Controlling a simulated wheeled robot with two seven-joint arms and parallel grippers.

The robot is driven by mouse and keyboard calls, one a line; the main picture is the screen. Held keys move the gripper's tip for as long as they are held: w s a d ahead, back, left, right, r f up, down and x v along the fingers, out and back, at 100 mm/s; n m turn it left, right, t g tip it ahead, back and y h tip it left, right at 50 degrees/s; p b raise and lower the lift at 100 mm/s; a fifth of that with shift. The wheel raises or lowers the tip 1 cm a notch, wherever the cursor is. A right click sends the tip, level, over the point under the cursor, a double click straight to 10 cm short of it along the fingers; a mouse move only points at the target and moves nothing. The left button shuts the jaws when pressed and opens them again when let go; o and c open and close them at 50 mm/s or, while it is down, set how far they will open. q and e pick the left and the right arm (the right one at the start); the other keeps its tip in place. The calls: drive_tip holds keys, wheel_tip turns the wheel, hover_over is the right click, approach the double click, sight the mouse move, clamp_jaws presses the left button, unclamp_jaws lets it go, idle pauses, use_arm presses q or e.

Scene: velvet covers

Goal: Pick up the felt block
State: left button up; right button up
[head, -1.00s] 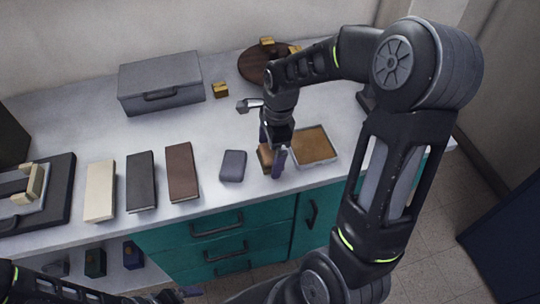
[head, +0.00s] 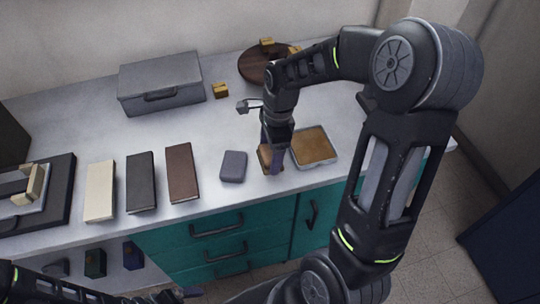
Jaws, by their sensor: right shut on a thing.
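A small brown block (head: 264,158), which appears to be the felt block, stands near the front edge of the counter, just left of a shallow tray (head: 335,160) with a brown surface inside. My right gripper (head: 271,158) reaches down from above and is shut on this block, with dark purplish fingers on its sides. The fingers hide part of the block, and I cannot tell whether it touches the counter. My left arm shows at the bottom left; its gripper (head: 182,293) is small and dark at the bottom edge, and its jaw state is unclear.
A grey-purple rounded block (head: 233,166) lies left of the gripper. Brown (head: 182,172), black (head: 140,181) and cream (head: 100,191) slabs lie further left. A grey case (head: 160,82), a small gold block (head: 220,90) and a round dark board (head: 255,70) stand behind. Mid-counter is clear.

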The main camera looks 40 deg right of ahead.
sight(270, 152)
drive_tip(key=shift+r, duration=0.1)
wheel_tip(270, 152, up, 10)
drive_tip(key=shift+f, duration=0.1)
idle(0.3)
idle(0.4)
drive_tip(key=o, duration=0.8)
drive_tip(key=c, duration=0.6)
